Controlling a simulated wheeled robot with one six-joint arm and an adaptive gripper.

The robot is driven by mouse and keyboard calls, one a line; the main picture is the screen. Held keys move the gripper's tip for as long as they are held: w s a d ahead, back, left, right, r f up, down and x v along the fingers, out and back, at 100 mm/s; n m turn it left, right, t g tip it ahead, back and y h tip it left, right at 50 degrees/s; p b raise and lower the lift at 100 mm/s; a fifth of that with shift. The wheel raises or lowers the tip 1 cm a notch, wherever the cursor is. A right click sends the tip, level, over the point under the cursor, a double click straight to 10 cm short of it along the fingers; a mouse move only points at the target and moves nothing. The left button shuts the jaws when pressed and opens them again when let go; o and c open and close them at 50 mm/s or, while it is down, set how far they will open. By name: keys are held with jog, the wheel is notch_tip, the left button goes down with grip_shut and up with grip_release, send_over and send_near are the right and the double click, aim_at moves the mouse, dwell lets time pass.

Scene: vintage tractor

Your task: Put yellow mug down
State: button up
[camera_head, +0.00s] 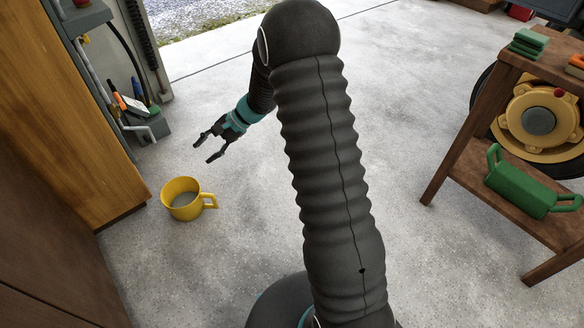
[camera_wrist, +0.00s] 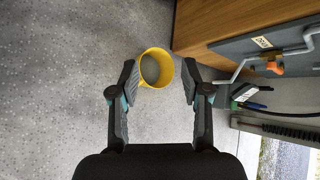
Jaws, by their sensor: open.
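The yellow mug (camera_head: 181,206) stands upright on the concrete floor at the left in the head view, its handle pointing right. In the wrist view the mug (camera_wrist: 165,80) shows from above, ahead of and between the two fingertips. Its inside looks grey. My gripper (camera_head: 204,147) is open and empty, above and beyond the mug in the head view, with a clear gap from it. In the wrist view my gripper (camera_wrist: 159,80) has its fingers spread wide, with nothing between them but the view of the mug and floor.
A wooden cabinet (camera_head: 98,110) stands close left of the mug. Tools (camera_head: 130,103) sit on a grey rack by it. A wooden shelf (camera_head: 455,150) with a green can (camera_head: 525,188) and a yellow wheel (camera_head: 535,118) are at the right. The concrete floor (camera_head: 230,250) around the mug is clear.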

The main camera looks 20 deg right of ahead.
jog(key=s+d+r+n+h, duration=0.35)
jog(key=s+r+n, duration=0.25)
jog(key=s+r, duration=0.9)
jog(key=s+d+r+n+t+h, duration=0.2)
jog(key=s+d+r+h, duration=0.1)
jog(key=s, duration=0.6)
jog(key=s+d+r+n+t+h, duration=0.2)
jog(key=s+d, duration=0.3)
jog(key=s, duration=0.4)
jog(key=shift+r+h, duration=0.5)
jog(key=shift+h, duration=0.35)
jog(key=shift+s+d+r, duration=0.1)
jog(key=shift+r, duration=0.05)
jog(key=shift+r+p, duration=0.15)
jog(key=shift+p, duration=0.15)
